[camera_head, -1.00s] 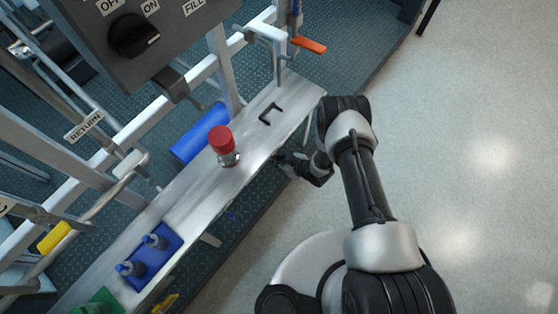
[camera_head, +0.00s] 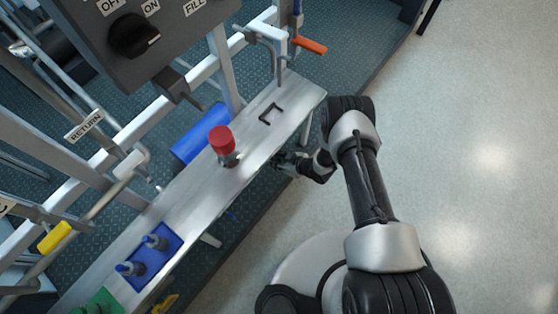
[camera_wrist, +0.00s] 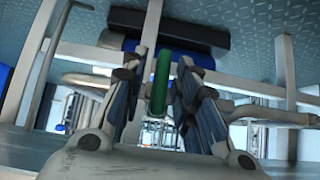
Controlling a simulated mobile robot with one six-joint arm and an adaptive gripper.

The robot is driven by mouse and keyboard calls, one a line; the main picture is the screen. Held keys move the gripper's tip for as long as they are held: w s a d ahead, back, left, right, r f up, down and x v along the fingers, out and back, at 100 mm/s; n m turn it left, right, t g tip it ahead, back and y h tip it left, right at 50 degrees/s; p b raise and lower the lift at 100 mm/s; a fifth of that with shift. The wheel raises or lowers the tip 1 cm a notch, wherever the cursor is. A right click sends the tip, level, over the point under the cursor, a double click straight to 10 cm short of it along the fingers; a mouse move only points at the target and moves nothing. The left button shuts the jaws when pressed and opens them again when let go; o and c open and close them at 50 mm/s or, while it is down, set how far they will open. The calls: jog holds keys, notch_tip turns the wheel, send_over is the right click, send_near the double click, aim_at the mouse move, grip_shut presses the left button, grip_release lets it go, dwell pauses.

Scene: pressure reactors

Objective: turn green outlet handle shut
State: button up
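The green outlet handle (camera_wrist: 161,84) shows in the wrist view as an upright green bar between my fingers. My gripper (camera_wrist: 159,72) is open, with one finger on each side of the bar. A gap shows on both sides, so the fingers look apart from it. In the head view my gripper (camera_head: 281,161) is at the front edge of the metal shelf, partly hidden beneath it. The green handle cannot be made out there.
The metal shelf (camera_head: 250,158) lies beside and above my gripper. On it stand a red-capped fitting (camera_head: 221,140) and a blue block (camera_head: 150,258). An orange handle (camera_head: 311,46) is at the upper right. The floor (camera_head: 470,150) on the right is clear.

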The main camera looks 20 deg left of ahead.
jog(key=shift+d, duration=0.15)
jog(key=v, duration=1.2)
dwell(0.3)
